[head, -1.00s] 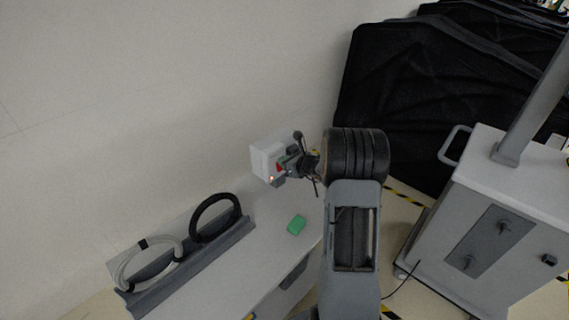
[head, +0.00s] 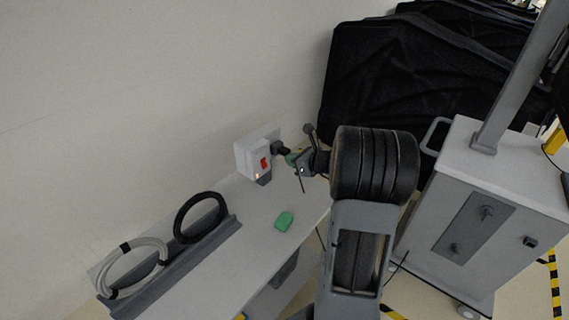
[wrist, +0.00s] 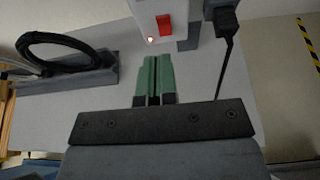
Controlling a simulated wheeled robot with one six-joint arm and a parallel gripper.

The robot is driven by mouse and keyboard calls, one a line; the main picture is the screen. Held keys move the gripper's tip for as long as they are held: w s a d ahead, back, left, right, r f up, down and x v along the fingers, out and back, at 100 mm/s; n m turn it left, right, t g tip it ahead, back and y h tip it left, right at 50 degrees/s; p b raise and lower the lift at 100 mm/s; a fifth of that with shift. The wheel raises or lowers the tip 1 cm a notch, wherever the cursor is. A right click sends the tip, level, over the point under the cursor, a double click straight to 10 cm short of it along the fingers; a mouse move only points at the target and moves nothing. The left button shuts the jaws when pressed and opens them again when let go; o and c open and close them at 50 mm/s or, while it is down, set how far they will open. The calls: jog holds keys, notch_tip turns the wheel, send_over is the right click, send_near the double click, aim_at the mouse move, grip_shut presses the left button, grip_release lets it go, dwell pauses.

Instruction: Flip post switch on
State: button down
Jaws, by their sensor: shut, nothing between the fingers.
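A white box (head: 245,155) stands at the far end of the grey bench top, by the wall. Its front carries a red switch (head: 264,162) with a small glowing light below it. The wrist view shows the red switch (wrist: 165,25) at the top, just beyond my fingertips. I cannot tell which way the rocker is tipped. My gripper (head: 290,157) is just right of the box in the head view. In the wrist view its green fingers (wrist: 155,60) are shut together and empty, with a visible gap to the switch.
A black plug with a cable (wrist: 225,25) sits right of the switch. A green block (head: 284,221) lies on the bench (head: 235,262). Black and white cable coils (head: 200,217) stand in a grey rack at left. A grey cart (head: 480,210) and black-covered carts (head: 375,75) are at right.

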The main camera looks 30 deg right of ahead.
jog(key=shift+s+d+r, duration=0.35)
jog(key=shift+s+r, duration=0.25)
jog(key=shift+s, duration=0.1)
jog(key=s+a+f+n+g, duration=0.5)
jog(key=s+a+n+g, duration=0.4)
jog(key=n, duration=0.7)
jog(key=s+a+r+n+h, duration=0.5)
jog(key=s+a+n, duration=0.5)
jog(key=n, duration=0.5)
notch_tip(320, 180, up, 2)
jog(key=shift+s+a+r+n+t, duration=0.1)
jog(key=shift+s+a+n+t, duration=0.2)
jog(key=shift+s+n, duration=0.15)
jog(key=shift+d, duration=0.1)
